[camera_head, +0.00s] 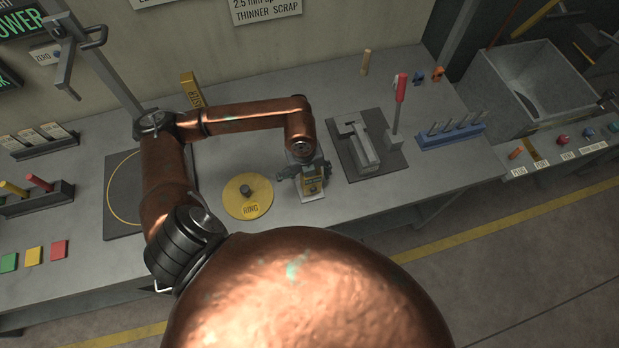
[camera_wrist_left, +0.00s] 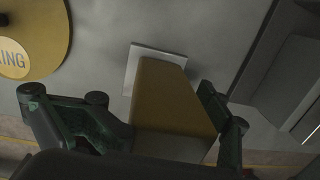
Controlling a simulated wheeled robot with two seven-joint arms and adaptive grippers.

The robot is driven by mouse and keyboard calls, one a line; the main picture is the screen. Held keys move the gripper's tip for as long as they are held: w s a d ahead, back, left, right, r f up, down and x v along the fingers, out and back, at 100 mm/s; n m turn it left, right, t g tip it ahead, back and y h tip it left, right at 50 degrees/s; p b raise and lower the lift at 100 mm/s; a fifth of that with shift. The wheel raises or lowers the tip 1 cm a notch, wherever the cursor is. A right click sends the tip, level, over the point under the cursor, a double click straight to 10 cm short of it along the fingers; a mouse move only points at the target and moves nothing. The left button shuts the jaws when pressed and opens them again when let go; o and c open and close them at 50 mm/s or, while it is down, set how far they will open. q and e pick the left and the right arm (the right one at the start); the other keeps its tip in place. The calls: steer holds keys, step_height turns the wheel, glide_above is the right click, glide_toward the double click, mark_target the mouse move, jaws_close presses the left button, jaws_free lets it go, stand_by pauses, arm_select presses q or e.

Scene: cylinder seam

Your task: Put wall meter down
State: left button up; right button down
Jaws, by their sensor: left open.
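The wall meter (camera_head: 312,183) is a small yellow device with a dark face, on a pale square pad (camera_head: 313,196) on the bench. In the left wrist view the yellow meter body (camera_wrist_left: 172,95) stands between the fingers, with the white pad (camera_wrist_left: 133,68) showing at its far edge. My left gripper (camera_head: 303,171) is at the meter, pointing down. In the left wrist view the left gripper (camera_wrist_left: 165,112) is open, a finger on each side of the meter. Contact with the fingers is hard to tell. My right gripper is not in view.
A yellow disc marked RING (camera_head: 247,196) lies just left of the meter. A dark plate with a grey fixture (camera_head: 362,150) is to the right, with a red-handled tool (camera_head: 399,100) beyond it. A blue rack (camera_head: 450,136) and a sink (camera_head: 540,85) are farther right. The bench's front edge is close.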

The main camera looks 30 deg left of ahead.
mark_target(311, 179)
arm_select(q)
steer(key=r, duration=0.8)
steer(key=r+p, duration=0.1)
steer(key=r, duration=0.3)
steer(key=shift+s+a, duration=0.3)
steer(key=shift+s, duration=0.05)
